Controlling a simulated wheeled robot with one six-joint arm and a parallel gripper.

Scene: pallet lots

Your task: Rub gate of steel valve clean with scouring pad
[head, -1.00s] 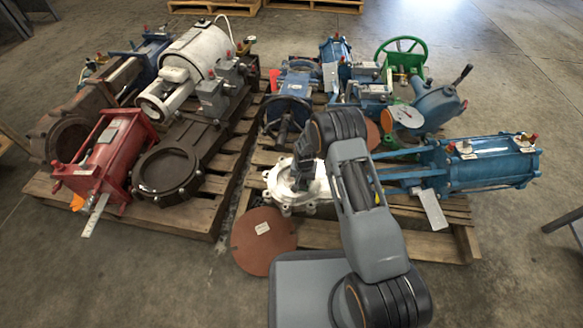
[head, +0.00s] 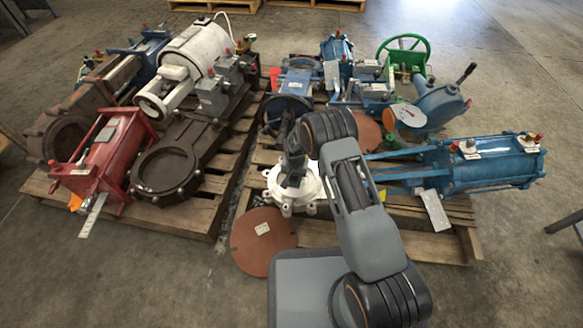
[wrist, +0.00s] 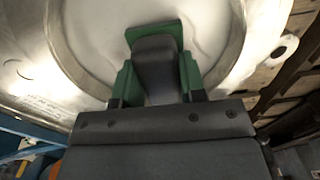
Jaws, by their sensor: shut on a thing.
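The steel valve (head: 309,186) lies on the right pallet, pale and silvery with bolt lugs around its rim. Its round gate (wrist: 205,22) fills the upper middle of the wrist view inside a raised ring. In the head view my gripper (head: 292,178) is over the valve's left part. The pad appears at the gate's face, but I cannot tell whether it presses on it. My gripper hides part of the gate.
A blue valve with a long cylinder (head: 490,165) lies to the right. A rust-red disc (head: 263,242) rests at the right pallet's front left. Red, brown and white valves crowd the left pallet (head: 195,213). Floor in front is clear.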

